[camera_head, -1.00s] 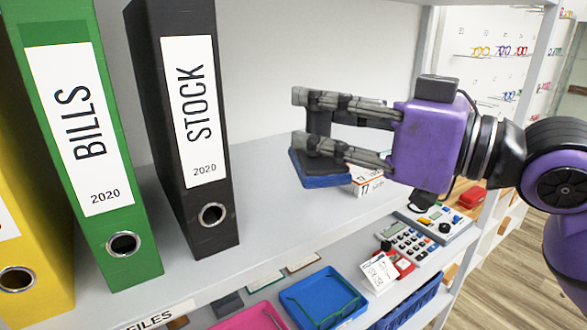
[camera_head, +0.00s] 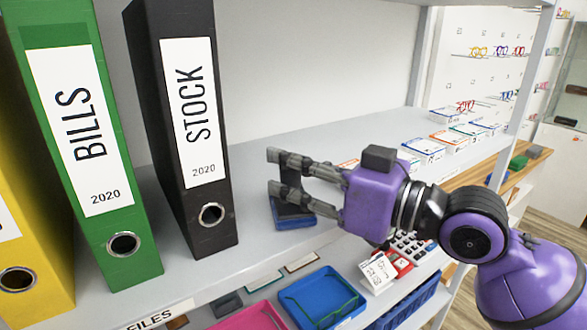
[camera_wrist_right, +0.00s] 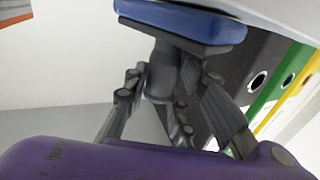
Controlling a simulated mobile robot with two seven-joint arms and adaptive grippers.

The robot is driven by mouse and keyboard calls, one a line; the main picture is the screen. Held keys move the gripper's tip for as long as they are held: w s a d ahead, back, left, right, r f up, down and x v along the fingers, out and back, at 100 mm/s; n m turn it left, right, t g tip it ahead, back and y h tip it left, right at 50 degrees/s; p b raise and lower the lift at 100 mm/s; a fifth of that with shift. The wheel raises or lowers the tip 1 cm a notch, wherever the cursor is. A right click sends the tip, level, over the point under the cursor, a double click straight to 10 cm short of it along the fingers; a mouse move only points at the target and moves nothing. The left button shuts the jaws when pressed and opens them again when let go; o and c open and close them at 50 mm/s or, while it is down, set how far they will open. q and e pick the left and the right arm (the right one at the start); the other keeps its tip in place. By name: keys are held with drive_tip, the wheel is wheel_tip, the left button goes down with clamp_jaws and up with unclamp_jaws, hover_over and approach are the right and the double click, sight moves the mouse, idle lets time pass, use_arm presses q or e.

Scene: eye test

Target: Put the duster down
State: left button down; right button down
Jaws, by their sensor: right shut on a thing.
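The duster (camera_head: 295,222) has a blue pad with a dark top and a dark grey upright handle. My right gripper (camera_head: 277,173) is shut on its handle, which is partly hidden by the fingers. The pad is low over the grey shelf (camera_head: 254,262), just right of the black STOCK binder (camera_head: 228,222); I cannot tell for sure whether it touches the shelf. In the right wrist view the duster's blue pad (camera_wrist_right: 185,22) shows at the top, with the handle between the fingers (camera_wrist_right: 165,85). My left gripper is not in view.
A green BILLS binder (camera_head: 130,225) and a yellow binder (camera_head: 40,280) stand at the left. Boxes of cards (camera_head: 450,137) line the shelf's right part. Below are a blue tray (camera_head: 320,297), a pink tray (camera_head: 250,318) and a calculator (camera_head: 412,246). The shelf behind the duster is clear.

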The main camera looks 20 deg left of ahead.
drive_tip(key=shift+f, duration=0.2)
drive_tip(key=c, duration=1.5)
unclamp_jaws()
drive_tip(key=shift+o, duration=0.2)
drive_tip(key=shift+r, duration=0.15)
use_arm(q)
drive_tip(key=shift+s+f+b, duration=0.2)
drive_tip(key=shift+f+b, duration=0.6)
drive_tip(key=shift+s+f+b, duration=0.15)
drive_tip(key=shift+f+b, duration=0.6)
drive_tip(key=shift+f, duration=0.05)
use_arm(e)
drive_tip(key=v, duration=1.2)
drive_tip(key=shift+r, duration=0.15)
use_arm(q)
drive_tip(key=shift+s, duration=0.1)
